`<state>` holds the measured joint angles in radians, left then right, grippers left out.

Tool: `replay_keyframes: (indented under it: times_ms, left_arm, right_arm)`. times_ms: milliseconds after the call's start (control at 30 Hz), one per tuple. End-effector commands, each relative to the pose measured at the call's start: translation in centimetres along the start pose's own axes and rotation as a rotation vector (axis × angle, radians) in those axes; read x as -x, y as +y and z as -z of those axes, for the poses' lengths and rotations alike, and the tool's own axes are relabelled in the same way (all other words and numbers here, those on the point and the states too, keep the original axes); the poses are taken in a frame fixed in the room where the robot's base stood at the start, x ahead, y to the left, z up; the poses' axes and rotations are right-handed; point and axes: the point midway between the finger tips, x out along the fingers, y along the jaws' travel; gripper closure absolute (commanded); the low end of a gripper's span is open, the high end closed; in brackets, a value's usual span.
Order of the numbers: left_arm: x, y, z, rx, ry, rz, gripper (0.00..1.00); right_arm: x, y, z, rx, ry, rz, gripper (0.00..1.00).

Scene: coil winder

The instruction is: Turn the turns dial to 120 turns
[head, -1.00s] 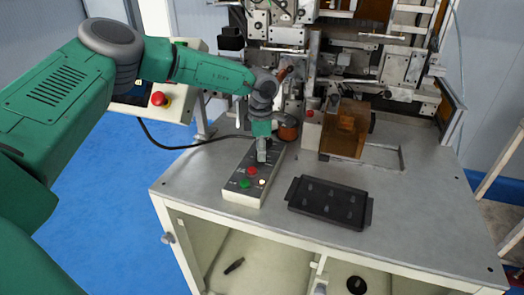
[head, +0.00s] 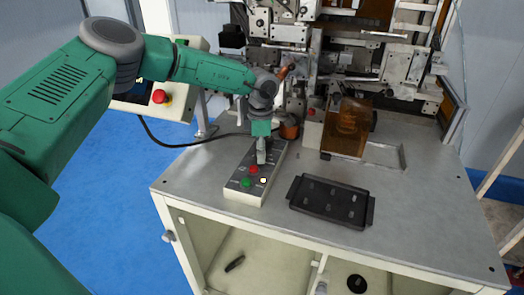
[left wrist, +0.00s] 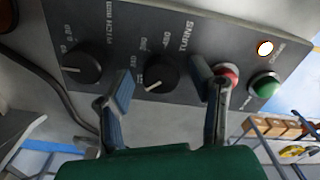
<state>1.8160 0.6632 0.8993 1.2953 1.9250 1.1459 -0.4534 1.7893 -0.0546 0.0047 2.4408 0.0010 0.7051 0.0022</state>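The control box (head: 243,198) stands on the grey table, with a red button (head: 254,169), a green button (head: 246,183) and a lit lamp (head: 263,180). In the left wrist view, the black turns dial (left wrist: 161,73) sits beside the word TURNS. A white mark shows on its lower left side; the scale numbers are too small to read surely. My left gripper (head: 261,152) is over the box. Its fingers (left wrist: 163,92) are apart, one each side of the dial in the picture. I cannot tell whether they touch it. My right gripper is not in view.
Another black dial (left wrist: 82,68) sits beside the turns dial. The red button (left wrist: 227,73) is close to one finger; the green button (left wrist: 264,86) is beyond it. A black tray (head: 331,204) lies right of the box. The winding machine (head: 345,60) stands behind.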

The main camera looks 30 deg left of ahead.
Motion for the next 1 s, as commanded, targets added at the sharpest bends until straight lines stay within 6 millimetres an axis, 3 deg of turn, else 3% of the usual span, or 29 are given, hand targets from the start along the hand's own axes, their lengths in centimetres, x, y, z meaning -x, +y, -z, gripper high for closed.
replay_keyframes:
  times_ms: [267, 700, 1000]
  left_arm:
    - [1.4, 0.1, -0.3, 0.0, -0.006, -0.005, 0.5]
    - [9.9, 0.3, 0.0, 0.0, -0.004, -0.001, 0.5]
    - [11.8, 0.3, 0.1, 0.0, -0.002, 0.002, 0.5]
  right_arm:
    - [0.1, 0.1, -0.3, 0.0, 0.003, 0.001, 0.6]
    - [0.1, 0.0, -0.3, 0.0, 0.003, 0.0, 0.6]
    - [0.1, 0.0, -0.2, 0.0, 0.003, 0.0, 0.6]
